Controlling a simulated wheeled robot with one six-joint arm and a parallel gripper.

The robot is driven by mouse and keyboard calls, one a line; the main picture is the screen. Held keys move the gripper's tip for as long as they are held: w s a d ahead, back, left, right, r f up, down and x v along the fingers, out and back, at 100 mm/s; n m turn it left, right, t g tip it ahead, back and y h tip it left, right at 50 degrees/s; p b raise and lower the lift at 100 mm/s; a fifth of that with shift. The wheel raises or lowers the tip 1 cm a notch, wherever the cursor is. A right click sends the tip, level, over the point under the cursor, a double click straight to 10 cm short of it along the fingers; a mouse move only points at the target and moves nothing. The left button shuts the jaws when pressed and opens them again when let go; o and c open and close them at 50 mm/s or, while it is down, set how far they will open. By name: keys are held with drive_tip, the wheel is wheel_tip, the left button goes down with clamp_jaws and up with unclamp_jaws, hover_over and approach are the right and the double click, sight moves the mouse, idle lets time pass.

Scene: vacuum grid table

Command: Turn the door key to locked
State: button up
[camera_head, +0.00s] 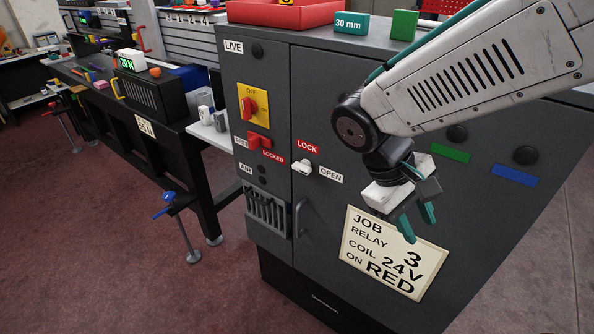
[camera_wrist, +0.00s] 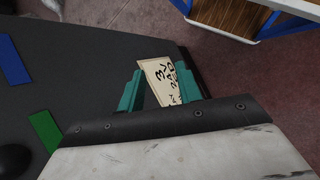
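The door key (camera_head: 302,167) is a small white handle on the dark grey cabinet door (camera_head: 335,130). It lies roughly level, between the red LOCK label (camera_head: 307,146) above and the white OPEN label (camera_head: 331,175) at its right. Its exact angle is hard to tell. My gripper (camera_head: 416,220) hangs in front of the door, to the right of and lower than the key, over the job card. Its teal fingers are apart with nothing between them, as the wrist view also shows (camera_wrist: 160,88). The key is not in the wrist view.
The cream job card (camera_head: 385,255) is on the door. A grey door handle (camera_head: 299,218) is below the key. At left are a yellow-red switch (camera_head: 254,105) and a red lever (camera_head: 259,141). A red tray (camera_head: 285,12) and blocks sit on top.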

drive_tip(key=w+a+f+n+t+h, duration=0.3)
drive_tip(key=w+a+f+h, duration=0.2)
drive_tip(key=w+a, duration=0.15)
drive_tip(key=n+t, duration=0.2)
drive_tip(key=t, duration=1.1)
approach(299, 170)
drive_tip(key=x, duration=0.9)
drive_tip(key=shift+w+d, duration=0.15)
drive_tip(key=shift+w, duration=0.1)
drive_tip(key=shift+c, duration=0.3)
drive_tip(key=c, duration=0.6)
